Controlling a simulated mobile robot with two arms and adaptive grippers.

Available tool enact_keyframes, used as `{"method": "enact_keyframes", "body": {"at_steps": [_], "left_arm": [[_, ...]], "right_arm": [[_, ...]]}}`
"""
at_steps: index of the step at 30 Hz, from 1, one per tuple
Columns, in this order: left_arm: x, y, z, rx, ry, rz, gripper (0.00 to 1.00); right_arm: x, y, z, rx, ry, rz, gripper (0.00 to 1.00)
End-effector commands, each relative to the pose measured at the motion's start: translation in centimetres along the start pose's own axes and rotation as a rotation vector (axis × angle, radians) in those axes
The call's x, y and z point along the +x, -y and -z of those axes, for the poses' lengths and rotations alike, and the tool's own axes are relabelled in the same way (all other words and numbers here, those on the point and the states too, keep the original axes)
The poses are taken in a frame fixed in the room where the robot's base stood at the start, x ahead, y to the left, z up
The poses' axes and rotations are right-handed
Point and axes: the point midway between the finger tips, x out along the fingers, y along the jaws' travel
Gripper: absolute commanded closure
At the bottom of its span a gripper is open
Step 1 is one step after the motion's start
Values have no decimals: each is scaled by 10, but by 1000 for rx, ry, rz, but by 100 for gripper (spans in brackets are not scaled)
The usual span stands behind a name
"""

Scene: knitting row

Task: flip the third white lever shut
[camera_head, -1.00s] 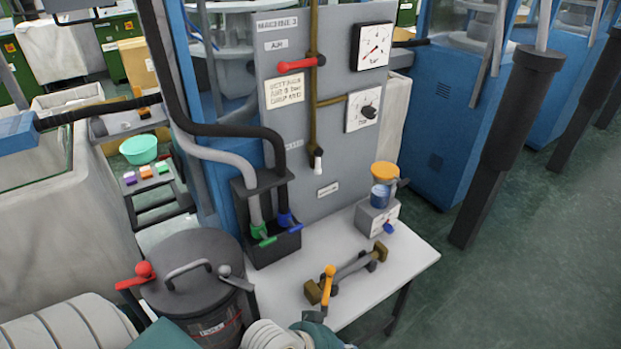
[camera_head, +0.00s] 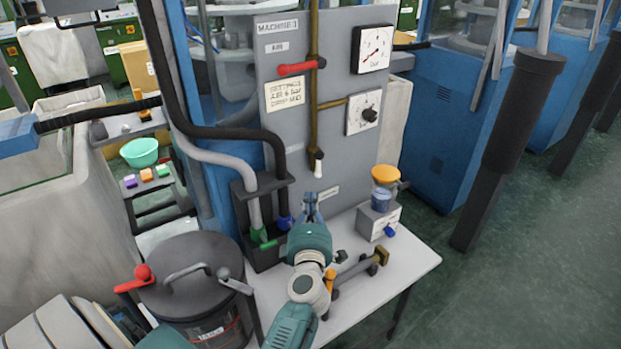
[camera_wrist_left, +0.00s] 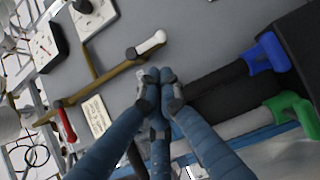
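The white lever (camera_head: 318,168) is at the lower end of the vertical brass pipe (camera_head: 313,110) on the grey panel (camera_head: 345,150) marked MACHINE, number blurred. Its handle points down, roughly in line with the pipe. In the left wrist view the white lever (camera_wrist_left: 151,42) extends from a dark joint, just beyond my fingertips. My left gripper (camera_head: 310,206) is below the lever, in front of the panel, with a small gap between them. In the left wrist view the left gripper's fingers (camera_wrist_left: 161,82) are drawn together with nothing between them. My right gripper is not in view.
A red lever (camera_head: 297,68) is higher on the pipe, beside two dials. A black holder (camera_head: 262,252) with blue and green hose handles stands close left of my gripper. The white table (camera_head: 370,290) carries a brass-ended valve and a small orange-topped device (camera_head: 379,215).

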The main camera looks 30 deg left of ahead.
Motion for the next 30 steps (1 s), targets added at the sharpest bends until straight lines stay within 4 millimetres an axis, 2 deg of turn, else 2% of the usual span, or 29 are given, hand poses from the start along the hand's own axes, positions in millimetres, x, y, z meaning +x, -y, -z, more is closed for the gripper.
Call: {"method": "enact_keyframes", "body": {"at_steps": [8, 12, 17, 24, 30], "left_arm": [[0, 0, 0, -2, -2, 2, 100], [6, 0, 0, 0, -1, 1, 100], [30, -1, 0, 0, -1, -2, 100], [74, 0, 0, 1, 0, -2, 100], [96, 0, 0, -1, -1, 0, 100]], "right_arm": [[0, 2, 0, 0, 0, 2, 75], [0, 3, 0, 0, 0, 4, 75], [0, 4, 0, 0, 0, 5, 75], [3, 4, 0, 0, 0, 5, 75], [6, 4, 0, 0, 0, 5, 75]]}}
